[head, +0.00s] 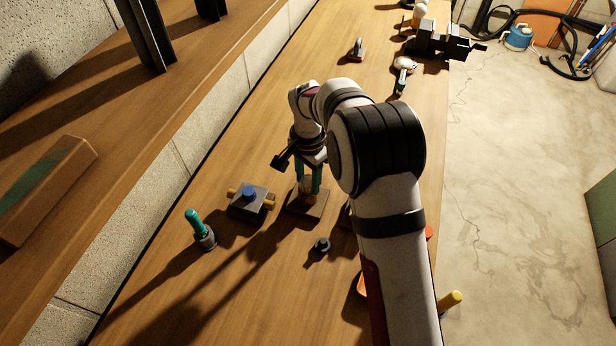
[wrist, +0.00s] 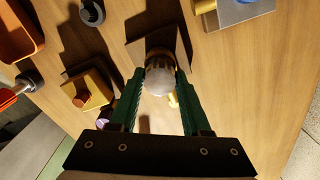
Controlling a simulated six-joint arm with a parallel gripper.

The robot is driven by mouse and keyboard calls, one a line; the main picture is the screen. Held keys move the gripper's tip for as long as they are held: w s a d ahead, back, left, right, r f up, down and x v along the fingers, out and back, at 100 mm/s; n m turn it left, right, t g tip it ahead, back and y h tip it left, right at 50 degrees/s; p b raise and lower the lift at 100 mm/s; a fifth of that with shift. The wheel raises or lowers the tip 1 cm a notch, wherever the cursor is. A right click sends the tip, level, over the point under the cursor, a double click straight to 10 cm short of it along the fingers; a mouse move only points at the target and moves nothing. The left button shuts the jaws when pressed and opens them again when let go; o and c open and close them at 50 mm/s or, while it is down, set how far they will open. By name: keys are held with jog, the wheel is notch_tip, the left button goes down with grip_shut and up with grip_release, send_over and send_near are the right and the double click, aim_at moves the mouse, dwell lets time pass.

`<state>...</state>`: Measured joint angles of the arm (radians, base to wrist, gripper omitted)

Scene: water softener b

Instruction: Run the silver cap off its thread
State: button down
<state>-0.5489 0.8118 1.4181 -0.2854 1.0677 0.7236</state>
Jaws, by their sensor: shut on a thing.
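The silver cap (wrist: 160,78) shows in the wrist view as a round, pale metallic top between the two green fingers of my gripper (wrist: 158,84). The fingers are shut on it from both sides. Below it is a square base plate (wrist: 135,52) on the wooden bench, and this plate also shows in the head view (head: 314,208). In the head view my gripper (head: 309,180) points down over the plate, with its fingers around the upright piece there. The thread is hidden under the cap, so I cannot tell how far the cap is turned.
A grey block with a blue knob (head: 249,193) and yellow ends stands close left of the plate. A green-handled tool (head: 195,222) stands farther left. A small dark part (head: 321,245) lies in front. An orange tray (wrist: 12,45) and a yellow block (wrist: 90,88) are nearby.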

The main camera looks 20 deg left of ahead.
jog(key=shift+r, duration=2.95)
jog(key=shift+r, duration=0.1)
notch_tip(320, 180, up, 5)
jog(key=shift+f, duration=0.1)
